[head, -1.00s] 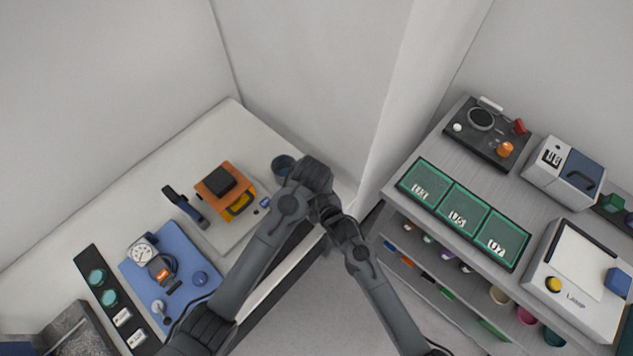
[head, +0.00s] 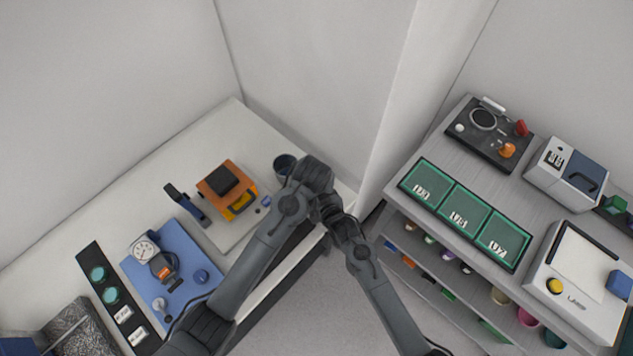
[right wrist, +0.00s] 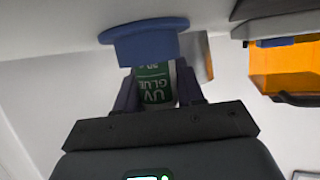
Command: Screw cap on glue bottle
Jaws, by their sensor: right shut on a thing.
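In the right wrist view the green and white glue bottle (right wrist: 155,84) shows between the dark fingers of my right gripper (right wrist: 157,92), which is shut on it. Its UV GLUE label reads upside down in this picture. A blue flanged piece (right wrist: 145,45) overlaps the label end of the bottle; I cannot tell whether they touch. The bottle's other end is hidden behind the gripper body. I cannot make out a cap for certain. In the head view my two arms meet near the bench's front edge. Neither gripper's fingers nor the bottle shows there.
An orange fixture (head: 215,178) with a black top stands on the white bench, and it also shows in the right wrist view (right wrist: 285,68). A dark cup (head: 284,164) is beside my left arm. A blue board (head: 178,248) lies nearer. A grey shelf unit (head: 408,208) stands right.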

